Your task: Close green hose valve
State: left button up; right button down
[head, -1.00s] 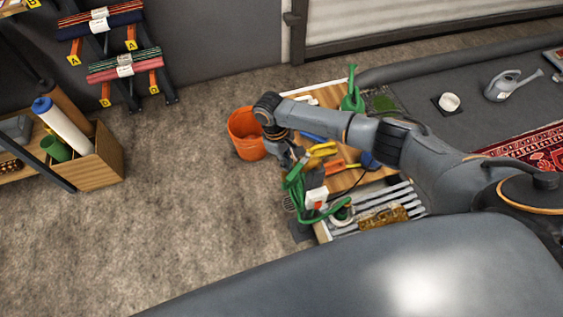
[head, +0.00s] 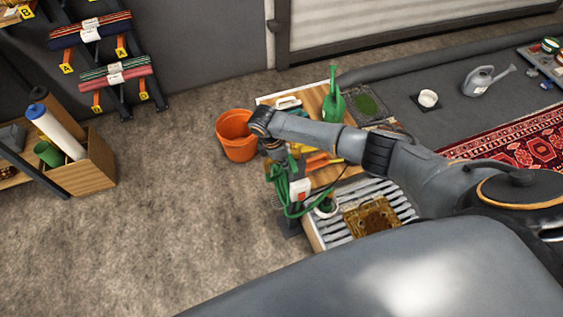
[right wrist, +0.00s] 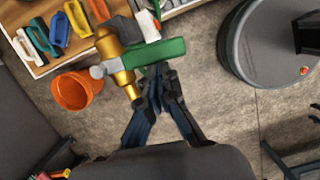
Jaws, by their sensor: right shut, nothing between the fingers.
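The green-handled valve shows close up in the right wrist view: a brass body (right wrist: 120,70) with a long green lever (right wrist: 150,52) lying across it. My right gripper (right wrist: 161,75) is shut and empty, its fingertips right at the near edge of the lever. Whether they touch the lever I cannot tell. In the head view the green hose (head: 283,192) hangs in loops at the bench's left end. My right wrist reaches down just above it, between the bucket and the bench, and the fingers are hidden there. My left gripper is in neither view.
An orange bucket (head: 237,137) stands on the floor left of the bench. The bench top (head: 313,100) holds brushes, tools and a green watering can (head: 333,104). A brown block (head: 371,216) lies on the slatted rack. The floor at left is open.

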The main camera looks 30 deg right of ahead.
jog(key=shift+s+d, duration=0.1)
jog(key=shift+d, duration=0.15)
jog(key=shift+s+p, duration=0.1)
jog(key=shift+p, duration=0.2)
dwell(0.4)
